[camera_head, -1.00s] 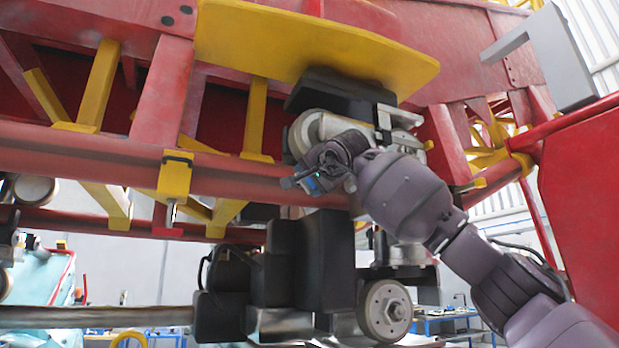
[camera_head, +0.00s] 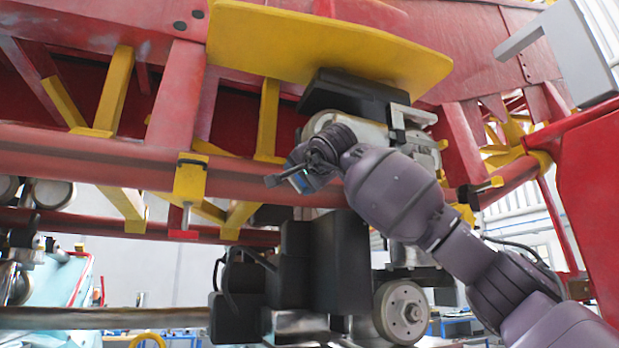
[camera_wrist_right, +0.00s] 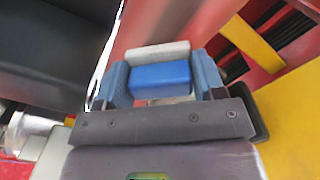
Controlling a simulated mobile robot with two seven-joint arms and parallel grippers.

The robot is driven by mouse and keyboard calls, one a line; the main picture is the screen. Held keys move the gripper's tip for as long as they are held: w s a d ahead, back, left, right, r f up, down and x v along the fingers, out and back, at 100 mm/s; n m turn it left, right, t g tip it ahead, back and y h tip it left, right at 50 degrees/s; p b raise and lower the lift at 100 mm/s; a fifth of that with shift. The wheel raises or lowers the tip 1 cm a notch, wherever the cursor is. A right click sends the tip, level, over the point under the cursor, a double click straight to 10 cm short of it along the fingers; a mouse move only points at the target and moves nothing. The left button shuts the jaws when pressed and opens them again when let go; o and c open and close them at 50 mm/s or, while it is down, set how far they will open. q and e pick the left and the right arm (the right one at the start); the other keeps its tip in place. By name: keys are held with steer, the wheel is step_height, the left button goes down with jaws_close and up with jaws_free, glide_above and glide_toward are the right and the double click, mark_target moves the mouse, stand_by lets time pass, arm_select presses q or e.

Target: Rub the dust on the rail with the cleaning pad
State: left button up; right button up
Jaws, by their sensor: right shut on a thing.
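The red rail (camera_head: 90,157) is a thick tube running across the coaster's side in the head view. In the right wrist view, the rail (camera_wrist_right: 185,22) lies just beyond the cleaning pad. My right gripper (camera_head: 294,179) is in front of the rail, right of the yellow bracket. It is shut on the cleaning pad (camera_wrist_right: 160,78), which has a blue body and a pale face toward the rail. I cannot tell whether the pad touches the rail. I cannot make out the dust clearly. My left gripper is not in view.
A yellow bracket (camera_head: 190,178) clasps the rail left of my gripper. A yellow plate (camera_head: 320,45) overhangs above. Black blocks (camera_head: 330,265) and a wheel (camera_head: 402,312) sit below. A red panel (camera_head: 590,190) stands at the right.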

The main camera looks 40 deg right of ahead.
steer(key=shift+a, duration=0.35)
steer(key=shift+b+v, duration=1.35)
steer(key=shift+v, duration=1.6)
steer(key=shift+s, duration=0.15)
steer(key=v, duration=0.2)
steer(key=shift+s, duration=0.35)
